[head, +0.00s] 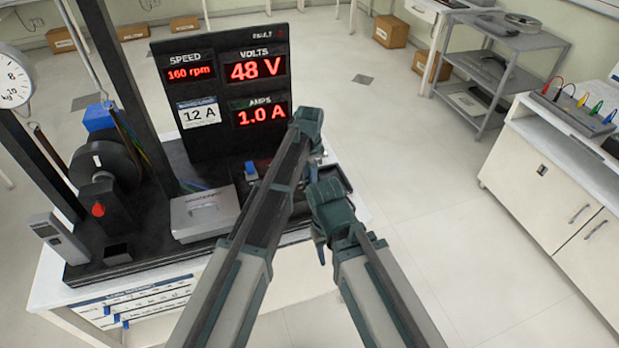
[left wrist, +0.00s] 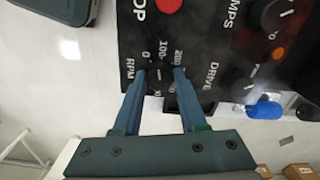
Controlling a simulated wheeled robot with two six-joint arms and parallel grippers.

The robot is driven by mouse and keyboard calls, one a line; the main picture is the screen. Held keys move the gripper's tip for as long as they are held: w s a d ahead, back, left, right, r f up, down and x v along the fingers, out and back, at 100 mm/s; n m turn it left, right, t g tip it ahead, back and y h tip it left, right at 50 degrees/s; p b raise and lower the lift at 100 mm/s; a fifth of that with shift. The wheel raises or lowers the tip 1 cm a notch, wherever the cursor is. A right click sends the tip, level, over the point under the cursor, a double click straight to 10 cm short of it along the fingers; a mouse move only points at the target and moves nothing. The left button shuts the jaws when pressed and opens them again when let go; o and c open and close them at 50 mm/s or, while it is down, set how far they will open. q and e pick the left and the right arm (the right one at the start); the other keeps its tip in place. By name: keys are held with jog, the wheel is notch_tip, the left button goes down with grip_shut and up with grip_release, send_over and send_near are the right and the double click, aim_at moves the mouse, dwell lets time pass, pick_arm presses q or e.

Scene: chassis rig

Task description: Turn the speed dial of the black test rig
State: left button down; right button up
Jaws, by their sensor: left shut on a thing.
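The black test rig (head: 150,225) stands on a white bench, and its display board (head: 222,95) reads SPEED 160 rpm, 48 V and 1.0 A. In the left wrist view, the small black speed dial (left wrist: 158,72) is marked RPM, with 0, 100 and 200 around it. My left gripper (left wrist: 160,76) is shut on this dial, one blue finger on each side. In the head view my left gripper (head: 312,170) is over the panel's right part, and the dial is hidden there. My right gripper (head: 321,245) points down beside the bench's front edge, its fingers unclear.
A red stop button (left wrist: 168,5), a DRIVE knob (left wrist: 240,80) and an AMPS knob (left wrist: 275,15) are close to the dial. A grey box (head: 205,213) sits on the rig's base. The floor right of the bench is clear up to a white cabinet (head: 540,180).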

pick_arm(q)
jog(key=n, duration=0.6)
jog(key=shift+n, duration=0.3)
dwell(0.4)
jog(key=shift+c, duration=2.3)
grip_release()
jog(key=shift+r, duration=0.1)
notch_tip(320, 180, up, 14)
jog(key=p, duration=1.3)
jog(key=shift+f+p, duration=0.2)
jog(key=shift+p, duration=0.2)
